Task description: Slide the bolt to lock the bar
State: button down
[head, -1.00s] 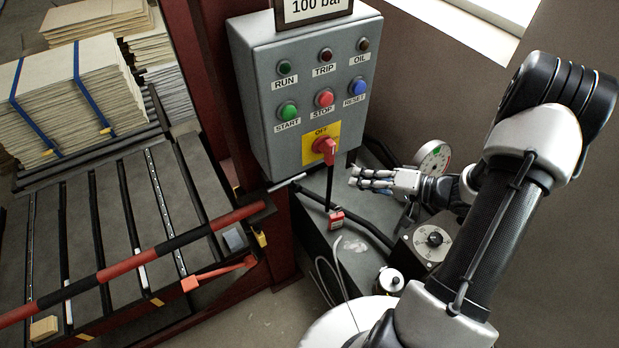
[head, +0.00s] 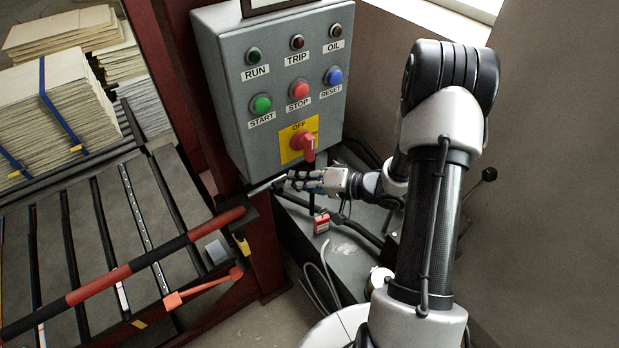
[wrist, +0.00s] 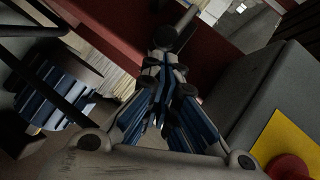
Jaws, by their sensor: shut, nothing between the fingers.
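The red and black striped bar (head: 125,271) slants across the front of the grey slatted table. Its upper right end meets a dark bracket on the dark red post. A thin silver rod, which looks like the bolt (head: 266,185), sticks out to the right of that bracket. My gripper (head: 291,180) is shut with its fingertips just right of the rod's end; I cannot tell whether they touch. In the wrist view the shut fingers (wrist: 165,75) point at the dark red post, with a dark round end (wrist: 166,38) just beyond their tips.
The grey control box (head: 278,80) stands above my gripper, with a red rotary switch (head: 304,145) close over the fingers. A red padlock (head: 321,223) hangs just below. An orange-red lever (head: 205,286) lies under the bar. Stacked boards (head: 60,90) are at upper left.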

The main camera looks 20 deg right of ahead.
aim_at(277, 191)
jog(key=shift+a, duration=0.25)
jog(key=a+p, duration=0.1)
jog(key=a, duration=0.2)
jog(key=s+a+p, duration=0.1)
jog(key=a, duration=0.1)
jog(key=shift+a+p, duration=0.2)
jog(key=shift+p, duration=0.1)
